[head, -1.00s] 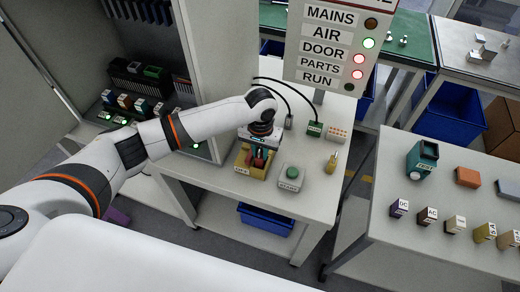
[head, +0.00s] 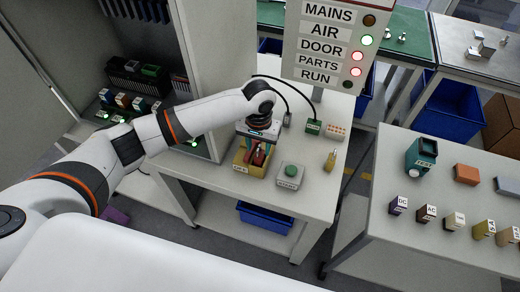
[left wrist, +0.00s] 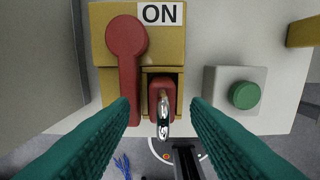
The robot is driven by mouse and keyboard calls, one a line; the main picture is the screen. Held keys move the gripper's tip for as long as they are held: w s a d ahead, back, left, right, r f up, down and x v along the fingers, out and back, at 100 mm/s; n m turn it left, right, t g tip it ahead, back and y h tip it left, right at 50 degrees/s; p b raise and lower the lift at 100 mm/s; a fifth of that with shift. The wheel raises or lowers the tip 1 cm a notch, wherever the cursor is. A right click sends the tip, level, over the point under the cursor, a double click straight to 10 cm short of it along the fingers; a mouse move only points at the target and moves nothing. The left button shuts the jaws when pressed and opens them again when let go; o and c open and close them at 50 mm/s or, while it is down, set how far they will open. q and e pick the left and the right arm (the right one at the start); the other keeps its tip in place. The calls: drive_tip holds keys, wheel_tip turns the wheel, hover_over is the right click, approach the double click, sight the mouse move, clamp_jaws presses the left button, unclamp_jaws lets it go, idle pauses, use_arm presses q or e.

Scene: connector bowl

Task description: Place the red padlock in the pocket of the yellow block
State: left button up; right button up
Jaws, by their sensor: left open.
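The yellow block (head: 243,169) stands on the white table; the left wrist view shows it from above (left wrist: 112,80). A red lever (left wrist: 127,50) lies along its left side beside an ON label. The red padlock (left wrist: 156,86) sits inside the yellow-edged pocket to the right of the lever, its silver shackle (left wrist: 163,118) pointing up toward the camera. How deep it sits I cannot tell. My left gripper (head: 260,148) is just above the block. In the left wrist view its teal fingers (left wrist: 160,112) are open, one on each side of the shackle, with gaps. My right gripper is not in view.
A green push button (head: 291,171) on a grey box stands just right of the block. The cabinet (head: 222,60) rises behind and left. The table's front edge is close.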

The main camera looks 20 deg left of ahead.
use_arm(q)
wheel_tip(320, 180, up, 9)
drive_tip(key=shift+d+r+b, duration=0.1)
drive_tip(key=shift+r+b, duration=0.1)
drive_tip(key=shift+b, duration=0.55)
drive_tip(key=shift+r, duration=0.4)
